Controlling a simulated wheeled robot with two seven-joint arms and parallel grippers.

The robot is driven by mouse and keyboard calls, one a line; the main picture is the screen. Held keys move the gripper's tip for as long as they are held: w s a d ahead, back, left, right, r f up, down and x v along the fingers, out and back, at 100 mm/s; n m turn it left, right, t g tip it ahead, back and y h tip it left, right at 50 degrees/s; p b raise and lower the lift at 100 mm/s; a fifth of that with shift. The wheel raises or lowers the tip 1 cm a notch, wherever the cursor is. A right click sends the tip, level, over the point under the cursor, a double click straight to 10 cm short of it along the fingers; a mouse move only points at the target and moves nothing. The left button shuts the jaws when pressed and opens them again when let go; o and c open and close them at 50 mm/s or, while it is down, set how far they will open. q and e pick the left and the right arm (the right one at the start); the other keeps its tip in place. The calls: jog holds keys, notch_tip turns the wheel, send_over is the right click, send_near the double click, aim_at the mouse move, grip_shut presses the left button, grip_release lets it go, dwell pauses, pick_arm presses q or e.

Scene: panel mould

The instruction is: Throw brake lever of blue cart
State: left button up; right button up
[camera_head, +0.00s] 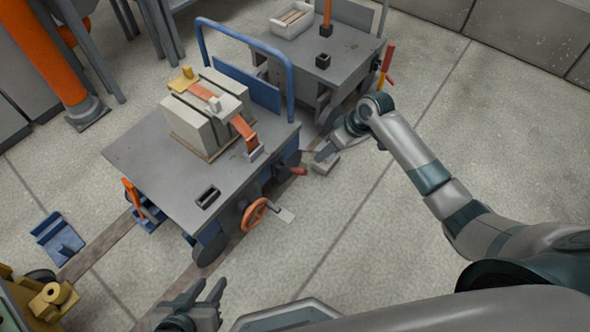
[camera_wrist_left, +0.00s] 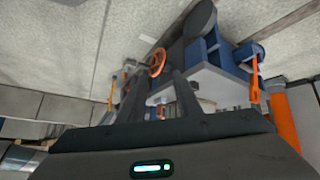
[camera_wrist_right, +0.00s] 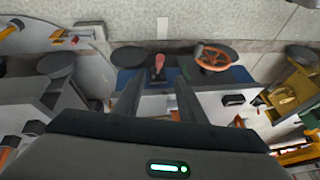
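The blue cart (camera_head: 150,165), with a grey top and blue push bar, stands left of centre in the head view. A red-handled lever (camera_head: 298,170) sticks out from its right side; it also shows in the right wrist view (camera_wrist_right: 158,63). An orange handwheel (camera_head: 254,214) is on the same side, nearer me. My right gripper (camera_head: 323,158) is open and empty, just right of the red lever and apart from it. In the right wrist view the lever lies ahead, between the fingers (camera_wrist_right: 155,100). My left gripper (camera_head: 208,292) is open and empty at the bottom, short of the cart.
Grey blocks under an orange strap (camera_head: 244,128) sit on the cart. A second cart (camera_head: 335,55) with a red-and-yellow lever (camera_head: 386,62) stands behind. An orange post (camera_head: 45,50) and a blue bracket (camera_head: 58,238) are at left. Floor right of the carts is clear.

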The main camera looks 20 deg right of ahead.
aim_at(305, 171)
pick_arm(q)
jog(key=shift+r, duration=0.15)
pick_arm(e)
jog(key=shift+r, duration=0.15)
jog(key=shift+w, duration=0.1)
